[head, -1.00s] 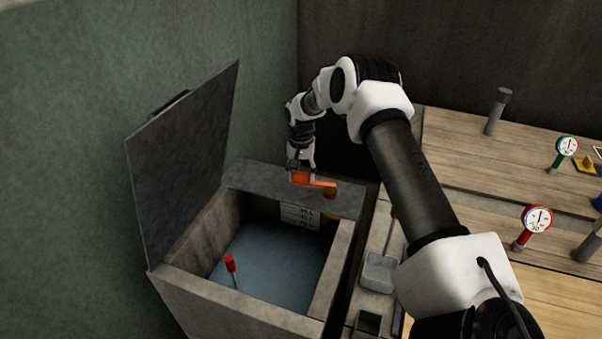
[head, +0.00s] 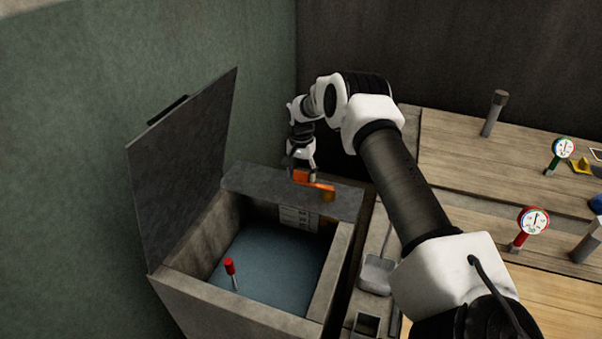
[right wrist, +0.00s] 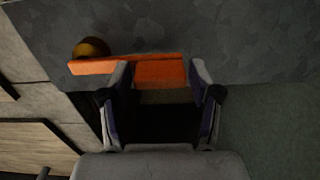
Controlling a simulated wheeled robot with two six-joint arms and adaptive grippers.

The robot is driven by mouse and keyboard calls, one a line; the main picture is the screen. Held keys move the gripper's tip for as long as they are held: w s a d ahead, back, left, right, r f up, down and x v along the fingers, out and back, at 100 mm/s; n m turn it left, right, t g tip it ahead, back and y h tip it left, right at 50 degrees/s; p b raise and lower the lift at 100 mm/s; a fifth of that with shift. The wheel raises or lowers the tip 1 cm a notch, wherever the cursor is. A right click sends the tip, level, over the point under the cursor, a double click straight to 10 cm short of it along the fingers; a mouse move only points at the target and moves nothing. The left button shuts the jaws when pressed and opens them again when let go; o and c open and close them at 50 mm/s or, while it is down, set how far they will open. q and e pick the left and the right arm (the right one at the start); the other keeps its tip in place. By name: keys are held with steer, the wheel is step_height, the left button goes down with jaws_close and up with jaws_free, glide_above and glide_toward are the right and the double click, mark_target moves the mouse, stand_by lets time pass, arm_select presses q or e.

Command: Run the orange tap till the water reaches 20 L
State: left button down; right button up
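The orange tap (head: 316,184) sits on the grey ledge at the back of an open stone tank (head: 240,314). Bluish water (head: 275,265) lies in the tank. A pale marked scale (head: 298,217) is on its back inner wall; its figures are too small to read. My right gripper (head: 301,172) is over the left end of the tap lever. In the right wrist view, the orange lever (right wrist: 158,72) lies at the tips of my right gripper (right wrist: 160,75), whose fingers are apart; contact is unclear. My left gripper is not in view.
The tank's dark lid (head: 183,165) stands open at the left. A red-topped rod (head: 230,268) rises from the water. To the right, wooden covers carry a red gauge (head: 533,222) and a green gauge (head: 563,149). My right arm spans above the tank's right side.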

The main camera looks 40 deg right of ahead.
stand_by(0.3)
step_height(320, 180, up, 12)
stand_by(0.3)
stand_by(0.4)
